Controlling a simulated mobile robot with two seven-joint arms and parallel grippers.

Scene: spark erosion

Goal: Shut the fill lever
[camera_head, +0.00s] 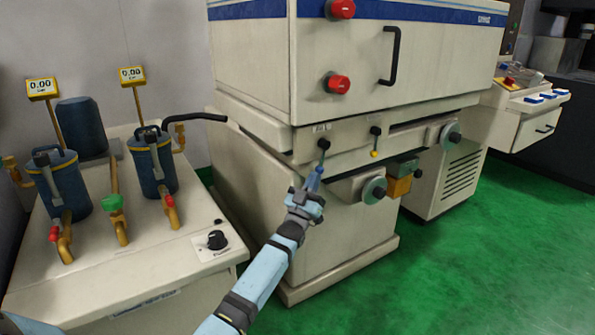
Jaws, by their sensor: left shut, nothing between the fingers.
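Two small levers are on the front of the cream machine (300,95), under its blue-striped cabinet. The left lever (323,144) has a black knob and a small label above it, too small to read surely. The right lever (375,132) has a black top, with a yellow end below. I cannot tell for certain which one is the fill lever. My left gripper (315,178) is shut and empty, with its tips just below the left lever's knob. It hides whatever is behind it, and I cannot tell if it touches the lever. My right gripper is out of view.
A bench (120,265) with blue filter canisters (62,185), brass pipes and a dark knob (217,240) stands at the left. Handwheels (374,190) stick out right of my gripper. Red knobs (337,83) and a handle (391,56) are above. Green floor (480,250) is clear at the right.

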